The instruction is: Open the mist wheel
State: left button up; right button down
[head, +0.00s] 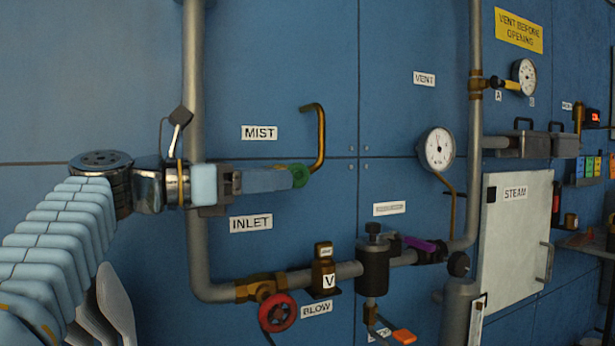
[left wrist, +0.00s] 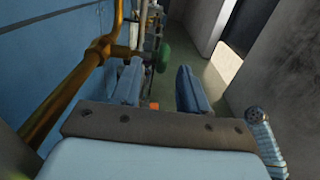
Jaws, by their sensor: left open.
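The mist wheel is a small green handwheel (head: 300,175) on a bent brass pipe, right below the MIST label (head: 259,133). My left gripper (head: 283,179) reaches in from the left, with its fingertips at the wheel's left side and partly covering it. In the left wrist view the wheel (left wrist: 165,57) shows just beyond and between the tips of the two parted fingers (left wrist: 159,72). The gripper is open with nothing held. I cannot tell whether a finger touches the wheel. My right gripper is not in view.
A grey vertical pipe (head: 195,80) stands beside my left wrist. The brass pipe (head: 321,135) rises from the wheel. Below are a red wheel (head: 278,312) and a dark valve body (head: 373,265). A gauge (head: 437,149) and the STEAM cabinet (head: 515,240) are to the right.

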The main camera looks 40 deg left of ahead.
aim_at(309, 177)
pick_arm(q)
jog(key=x, duration=0.7)
jog(key=shift+s, duration=0.1)
jog(key=shift+c, duration=0.4)
